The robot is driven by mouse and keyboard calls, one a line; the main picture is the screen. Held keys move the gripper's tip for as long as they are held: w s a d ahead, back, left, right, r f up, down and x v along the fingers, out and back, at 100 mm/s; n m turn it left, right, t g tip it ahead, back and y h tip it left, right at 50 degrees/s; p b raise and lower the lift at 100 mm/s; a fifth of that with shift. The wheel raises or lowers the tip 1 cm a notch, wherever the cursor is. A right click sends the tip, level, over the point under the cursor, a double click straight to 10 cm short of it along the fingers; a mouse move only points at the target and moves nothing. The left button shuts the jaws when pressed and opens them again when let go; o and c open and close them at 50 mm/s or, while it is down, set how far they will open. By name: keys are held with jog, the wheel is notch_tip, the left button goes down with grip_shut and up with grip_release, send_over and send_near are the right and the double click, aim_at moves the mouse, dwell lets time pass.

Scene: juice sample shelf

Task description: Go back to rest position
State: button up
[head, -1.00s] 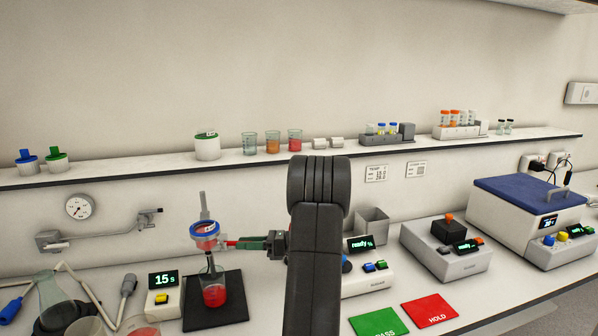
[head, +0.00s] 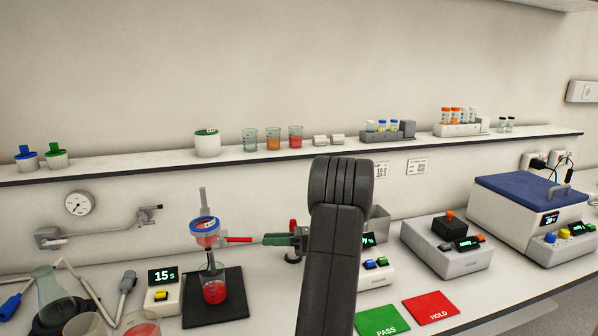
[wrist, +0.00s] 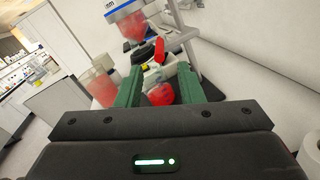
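My gripper (head: 265,239) is just right of the filter stand in the head view, with a gap between its fingertips and the red lever (head: 238,239). In the wrist view its two green fingers (wrist: 158,76) stand apart with nothing held between them; the red lever (wrist: 159,50) is beyond them. A blue-rimmed funnel (head: 205,229) with red liquid is held on the stand. Below it a flask (head: 214,292) holds red liquid on the dark base (head: 234,303).
A timer (head: 163,290) reading 15 s stands left of the stand. Right of my arm are a device with a green display (head: 377,275), PASS (head: 382,319) and HOLD (head: 432,307) mats, and a blue-lidded machine (head: 530,195). A shelf (head: 100,172) with beakers runs behind.

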aim_at(245, 239)
jog(key=a, duration=0.7)
jog(key=shift+s+a+f+p, duration=0.1)
jog(key=shift+s+a+p, duration=0.15)
jog(key=shift+a+p, duration=0.15)
jog(key=shift+s+f+m+t+b, duration=0.1)
jog(key=shift+m+t+b, duration=0.35)
jog(key=shift+t, duration=0.15)
jog(key=t, duration=0.1)
jog(key=m+t+b, duration=0.1)
jog(key=shift+s+t, duration=0.3)
jog(key=shift+s, duration=0.1)
jog(key=shift+s+r, duration=0.1)
jog(key=shift+r, duration=0.1)
